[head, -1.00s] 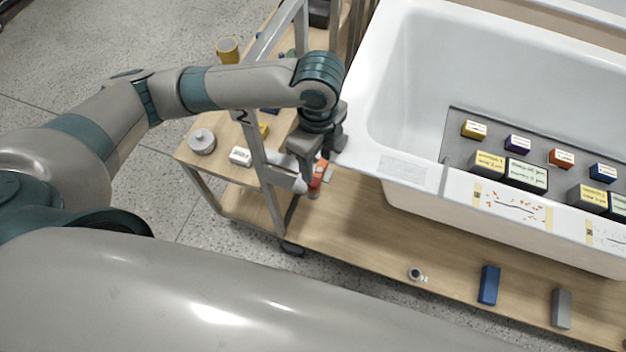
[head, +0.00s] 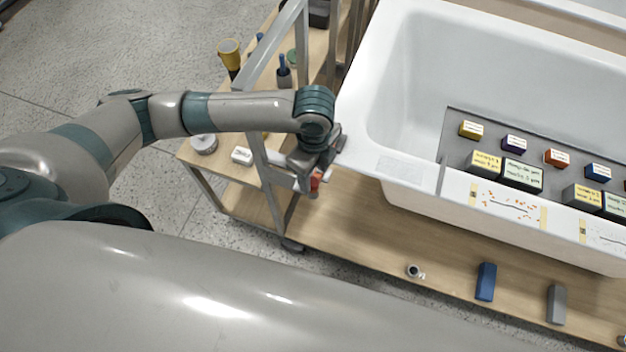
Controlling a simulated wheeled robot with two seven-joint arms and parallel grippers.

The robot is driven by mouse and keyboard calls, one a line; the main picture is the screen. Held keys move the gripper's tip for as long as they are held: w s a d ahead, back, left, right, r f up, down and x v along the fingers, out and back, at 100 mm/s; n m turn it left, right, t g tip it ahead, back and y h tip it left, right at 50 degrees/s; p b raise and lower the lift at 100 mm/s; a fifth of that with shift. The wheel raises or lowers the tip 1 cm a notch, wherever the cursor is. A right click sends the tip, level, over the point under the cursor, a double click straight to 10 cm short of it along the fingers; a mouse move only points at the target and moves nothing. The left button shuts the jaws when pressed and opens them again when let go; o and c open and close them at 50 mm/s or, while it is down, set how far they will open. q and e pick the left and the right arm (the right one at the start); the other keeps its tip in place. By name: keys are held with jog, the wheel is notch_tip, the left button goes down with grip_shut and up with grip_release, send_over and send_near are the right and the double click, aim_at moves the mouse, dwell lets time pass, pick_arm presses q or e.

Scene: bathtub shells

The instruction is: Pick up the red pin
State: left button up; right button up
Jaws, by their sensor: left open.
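The red pin (head: 315,181) is a small red-orange piece beside the cart's frame post, near the near-left corner of the tub. My left gripper (head: 318,172) is right over it, pointing down, with the jaws open around or beside it; which of these I cannot tell. The gripper and wrist hide much of the pin. My right gripper is not in view.
A white bathtub shell (head: 400,165) stands close to the right of my left gripper. A metal cart frame (head: 268,185) stands close on the left. A blue block (head: 486,282) and a grey block (head: 557,304) lie on the wooden board below.

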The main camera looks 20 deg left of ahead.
pick_arm(q)
jog(key=shift+a+f+p, duration=0.1)
jog(key=shift+f+p, duration=0.2)
jog(key=shift+f, duration=1.05)
jog(key=shift+c, duration=0.3)
jog(key=c, duration=1.1)
jog(key=shift+o, duration=0.2)
jog(key=shift+r, duration=0.15)
jog(key=shift+r+p, duration=0.7)
jog(key=shift+p, duration=0.25)
notch_tip(320, 180, up, 3)
jog(key=p, duration=0.3)
jog(key=shift+r, duration=0.15)
jog(key=w+d+r, duration=0.1)
jog(key=d+r, duration=0.5)
jog(key=d, duration=0.5)
jog(key=shift+w+d+b, duration=0.35)
jog(key=shift+b, duration=0.05)
